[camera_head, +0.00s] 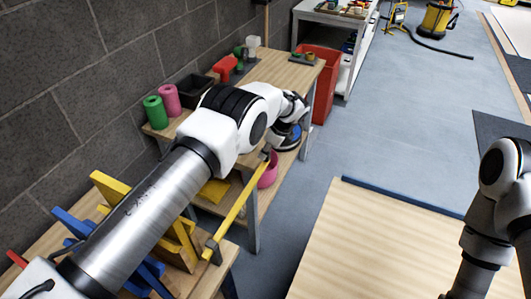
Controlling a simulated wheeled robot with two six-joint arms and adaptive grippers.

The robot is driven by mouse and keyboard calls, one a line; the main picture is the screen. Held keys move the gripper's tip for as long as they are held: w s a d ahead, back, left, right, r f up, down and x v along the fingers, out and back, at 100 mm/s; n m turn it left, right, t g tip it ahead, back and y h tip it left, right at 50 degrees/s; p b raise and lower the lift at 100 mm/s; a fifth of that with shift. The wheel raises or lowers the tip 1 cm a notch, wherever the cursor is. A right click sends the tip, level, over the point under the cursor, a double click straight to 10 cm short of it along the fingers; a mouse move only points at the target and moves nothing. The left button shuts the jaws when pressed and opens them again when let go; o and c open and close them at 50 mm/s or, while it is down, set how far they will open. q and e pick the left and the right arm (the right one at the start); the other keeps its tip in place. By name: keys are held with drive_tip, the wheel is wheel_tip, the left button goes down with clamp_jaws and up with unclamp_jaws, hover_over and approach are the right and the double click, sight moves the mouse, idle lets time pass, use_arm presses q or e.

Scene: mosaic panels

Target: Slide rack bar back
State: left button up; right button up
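A long yellow rack bar (235,211) with dark end pieces runs diagonally along the front edge of the rack at the left of the head view. Yellow and blue panels (110,188) stand in the rack behind it, partly hidden by my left arm. My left arm reaches over the bench, and its gripper (285,138) is by the bar's far end. Its fingers are small and largely hidden by the wrist, so I cannot tell whether they touch the bar or are open. My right arm shows at the right edge; its gripper is out of view.
A wooden bench (284,74) against the block wall holds green and pink rolls (155,112) and a dark bin (192,92). A red bin (326,88) stands beyond. A pink container (269,172) sits below the bar. A wooden board (385,245) with a blue edge lies front right.

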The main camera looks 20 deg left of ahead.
use_arm(q)
drive_tip(key=o, duration=0.3)
drive_tip(key=shift+o, duration=0.2)
drive_tip(key=v, duration=1.2)
